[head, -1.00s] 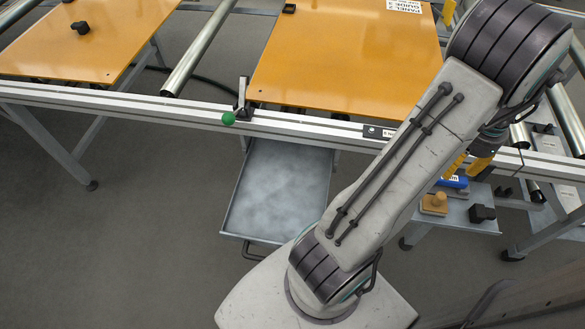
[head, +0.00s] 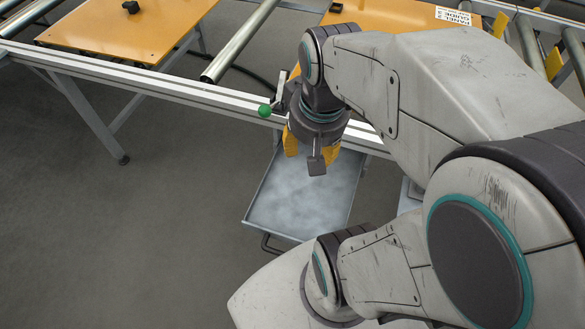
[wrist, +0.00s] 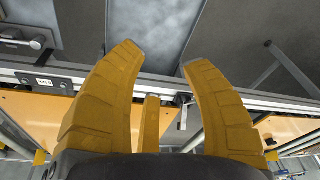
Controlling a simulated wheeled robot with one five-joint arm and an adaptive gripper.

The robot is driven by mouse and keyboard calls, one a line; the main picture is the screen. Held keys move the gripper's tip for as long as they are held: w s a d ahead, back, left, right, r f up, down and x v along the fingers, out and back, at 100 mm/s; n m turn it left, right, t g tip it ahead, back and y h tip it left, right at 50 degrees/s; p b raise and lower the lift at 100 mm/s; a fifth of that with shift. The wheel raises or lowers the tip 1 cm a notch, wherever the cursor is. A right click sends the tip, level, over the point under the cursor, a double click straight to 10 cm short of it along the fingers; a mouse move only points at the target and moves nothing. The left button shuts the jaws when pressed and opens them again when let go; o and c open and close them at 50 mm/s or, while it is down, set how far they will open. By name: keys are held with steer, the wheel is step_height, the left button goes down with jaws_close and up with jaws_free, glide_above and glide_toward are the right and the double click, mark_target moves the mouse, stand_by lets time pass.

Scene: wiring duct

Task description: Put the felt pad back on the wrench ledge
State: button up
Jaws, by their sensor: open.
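I cannot make out the felt pad or the wrench ledge in either current view. My gripper (head: 311,157) hangs over the back part of the open grey drawer (head: 305,200), just in front of the metal rail (head: 200,97). In the wrist view my gripper (wrist: 160,58) has its yellow fingers spread, with nothing between them. The drawer's mottled blue-grey floor (wrist: 165,25) shows beyond the fingertips. In the head view my arm covers the right side, and my gripper hides part of the drawer.
A green knob (head: 264,110) stands at the rail, close left of my gripper. Orange panels (head: 130,32) and a steel roller (head: 245,40) lie behind the rail. The floor (head: 110,240) left of the drawer is clear.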

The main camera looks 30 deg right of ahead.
steer(key=s+a+n, duration=0.3)
steer(key=a+n, duration=0.1)
steer(key=a, duration=0.1)
steer(key=shift+a+y, duration=0.3)
steer(key=shift+a, duration=0.05)
